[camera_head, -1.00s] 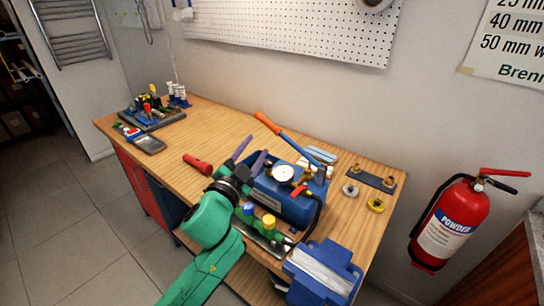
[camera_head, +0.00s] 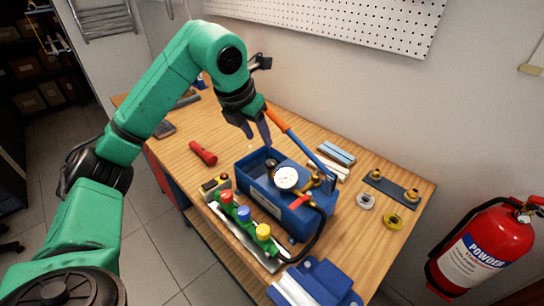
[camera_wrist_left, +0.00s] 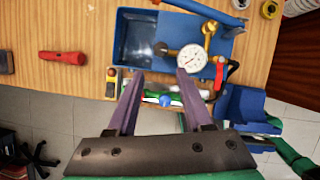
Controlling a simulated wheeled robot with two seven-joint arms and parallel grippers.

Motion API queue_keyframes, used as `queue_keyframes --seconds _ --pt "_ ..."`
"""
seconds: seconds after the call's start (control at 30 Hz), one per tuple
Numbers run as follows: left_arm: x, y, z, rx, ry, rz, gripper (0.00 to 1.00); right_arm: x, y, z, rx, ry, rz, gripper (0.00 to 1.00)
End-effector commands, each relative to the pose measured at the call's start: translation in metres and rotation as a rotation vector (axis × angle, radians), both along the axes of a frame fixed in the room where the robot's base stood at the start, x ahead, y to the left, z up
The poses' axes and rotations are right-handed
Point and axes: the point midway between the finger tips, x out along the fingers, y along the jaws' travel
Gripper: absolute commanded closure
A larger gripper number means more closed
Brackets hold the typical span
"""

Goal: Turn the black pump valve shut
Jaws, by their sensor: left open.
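The blue test pump (camera_head: 309,222) stands on the wooden bench, with an open tank, a white-faced gauge (camera_head: 286,177) and brass fittings. A small black valve knob (camera_head: 271,163) shows at the gauge's left, over the tank; it also shows in the left wrist view (camera_wrist_left: 161,48). A red lever (camera_head: 299,202) sits at the front of the pump. My left gripper (camera_head: 258,138) is open and empty, pointing down above the tank, apart from the knob. In the left wrist view its fingers (camera_wrist_left: 160,76) spread below the knob.
An orange-ended pump handle (camera_head: 277,119) slants up close to my left gripper. A rack with red, blue and yellow caps (camera_head: 243,214) stands in front of the pump. A red torch (camera_head: 203,153) lies left. Brass fittings (camera_head: 392,221) lie right. Bench space between torch and tank is clear.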

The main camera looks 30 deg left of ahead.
Motion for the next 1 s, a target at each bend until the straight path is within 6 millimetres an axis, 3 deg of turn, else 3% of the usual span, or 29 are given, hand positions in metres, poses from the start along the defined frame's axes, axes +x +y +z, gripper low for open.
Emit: queue_keyframes --seconds 0.4,0.53,0.77,0.8,0.93,1.0 --pt "0.039 -0.006 -0.094 -0.004 0.004 -0.005 0.49 -0.004 0.0 0.025 -0.001 0.007 0.0 0.31" --pt "0.045 -0.007 -0.108 -0.003 0.0 -0.006 0.49 -0.003 0.0 0.027 0.0 0.005 0.0 0.31" --pt "0.046 -0.007 -0.112 -0.003 -0.001 -0.006 0.49 -0.003 0.0 0.026 0.0 0.004 0.0 0.31" --pt "0.046 -0.007 -0.111 -0.003 -0.001 -0.006 0.53 -0.003 0.0 0.026 0.0 0.004 0.0 0.31" --pt "0.045 -0.007 -0.111 -0.003 -0.001 -0.006 1.0 -0.002 0.001 0.026 0.001 0.003 -0.001 0.31" --pt "0.046 -0.007 -0.111 -0.003 -0.001 -0.006 1.0 -0.002 0.001 0.026 0.001 0.003 -0.001 0.31"
